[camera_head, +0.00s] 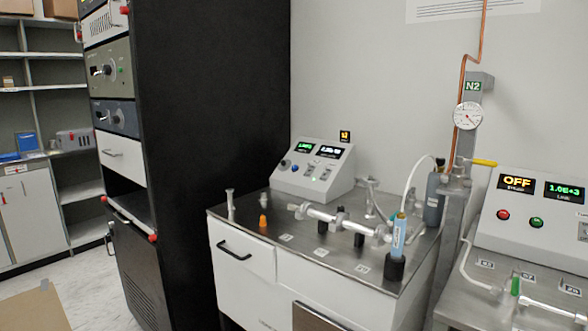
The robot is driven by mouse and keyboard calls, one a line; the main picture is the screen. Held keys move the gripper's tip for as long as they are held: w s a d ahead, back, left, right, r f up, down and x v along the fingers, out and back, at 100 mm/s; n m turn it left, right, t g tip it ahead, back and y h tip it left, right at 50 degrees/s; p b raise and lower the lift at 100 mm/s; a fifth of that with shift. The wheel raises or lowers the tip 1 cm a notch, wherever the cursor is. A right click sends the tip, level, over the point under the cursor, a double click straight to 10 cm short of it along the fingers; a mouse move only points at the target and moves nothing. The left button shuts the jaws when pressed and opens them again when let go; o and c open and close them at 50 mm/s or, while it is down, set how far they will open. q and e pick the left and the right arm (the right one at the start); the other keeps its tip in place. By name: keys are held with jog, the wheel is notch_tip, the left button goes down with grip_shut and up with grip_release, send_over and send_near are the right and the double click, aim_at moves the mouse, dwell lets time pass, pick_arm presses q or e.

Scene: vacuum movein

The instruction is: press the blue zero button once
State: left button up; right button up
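A white sloped console (278,180) stands at the back of the metal-topped bench (262,246). It has two lit displays, the left one with green digits (305,147). A small round blue button (286,164) sits on the left of its front face, beside a darker round control. Any lettering by the button is too small to read. Neither of my grippers shows in the head view, and nothing covers the blue button.
A tall black rack (205,120) rises at left. Another console (520,235) with red and green buttons is at right.

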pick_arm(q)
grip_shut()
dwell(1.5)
